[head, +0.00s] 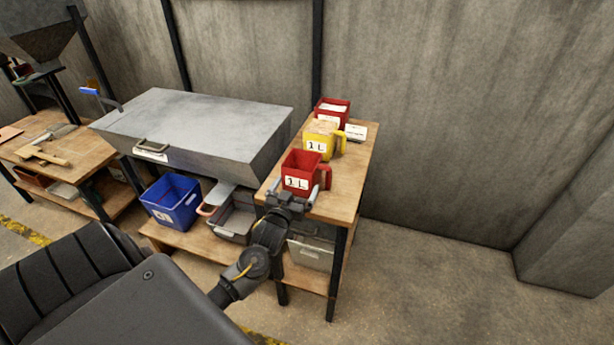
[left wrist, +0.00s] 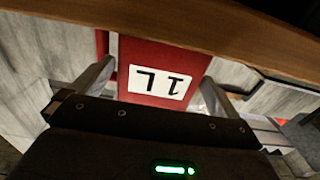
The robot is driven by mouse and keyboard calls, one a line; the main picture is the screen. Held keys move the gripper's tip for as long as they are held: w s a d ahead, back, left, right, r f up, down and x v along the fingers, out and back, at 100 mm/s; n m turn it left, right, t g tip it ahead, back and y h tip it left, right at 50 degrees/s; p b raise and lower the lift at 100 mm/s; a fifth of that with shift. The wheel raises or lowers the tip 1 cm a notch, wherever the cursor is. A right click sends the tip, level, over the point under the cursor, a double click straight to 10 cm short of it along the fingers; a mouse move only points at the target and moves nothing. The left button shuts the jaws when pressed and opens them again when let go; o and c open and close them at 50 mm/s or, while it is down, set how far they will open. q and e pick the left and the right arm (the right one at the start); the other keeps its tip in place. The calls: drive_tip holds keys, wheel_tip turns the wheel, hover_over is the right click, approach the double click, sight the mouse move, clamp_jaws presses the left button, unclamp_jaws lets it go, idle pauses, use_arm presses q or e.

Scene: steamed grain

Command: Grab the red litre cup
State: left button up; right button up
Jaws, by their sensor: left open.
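The red litre cup (head: 304,165) stands upright near the front of the wooden side table, with a white "1L" label on its front and its handle to the right. My left gripper (head: 290,194) is open at the cup's near side, one finger toward each side of it. In the left wrist view the red cup (left wrist: 190,62) appears upside down between the two spread fingers (left wrist: 154,85). I cannot tell whether the fingers touch it. My right gripper is not in view.
A yellow litre cup (head: 318,138) stands just behind the red one, and another red container (head: 328,110) behind that. The side table (head: 352,180) adjoins a large grey metal box (head: 210,118). A blue bin (head: 172,200) sits on the lower shelf. Floor at right is clear.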

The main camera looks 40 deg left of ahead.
sight(295, 174)
use_arm(q)
drive_tip(key=shift+w+r, duration=0.1)
drive_tip(key=shift+w, duration=0.05)
drive_tip(key=p+x, duration=0.2)
drive_tip(key=x, duration=0.3)
drive_tip(key=shift+a, duration=0.1)
drive_tip(key=c, duration=0.6)
drive_tip(key=shift+c, duration=0.6)
drive_tip(key=shift+r, duration=0.1)
drive_tip(key=shift+r+b, duration=0.35)
drive_tip(key=shift+r, duration=0.15)
drive_tip(key=r, duration=0.1)
drive_tip(key=s+r, duration=0.1)
drive_tip(key=shift+a+r+b, duration=0.1)
drive_tip(key=shift+r+b, duration=0.25)
drive_tip(key=shift+r, duration=0.05)
drive_tip(key=s+a+r+b, duration=0.2)
drive_tip(key=s+a+r, duration=0.2)
drive_tip(key=s+r, duration=0.5)
drive_tip(key=s, duration=0.3)
drive_tip(key=shift+s+a, duration=0.2)
drive_tip(key=shift+s, duration=0.05)
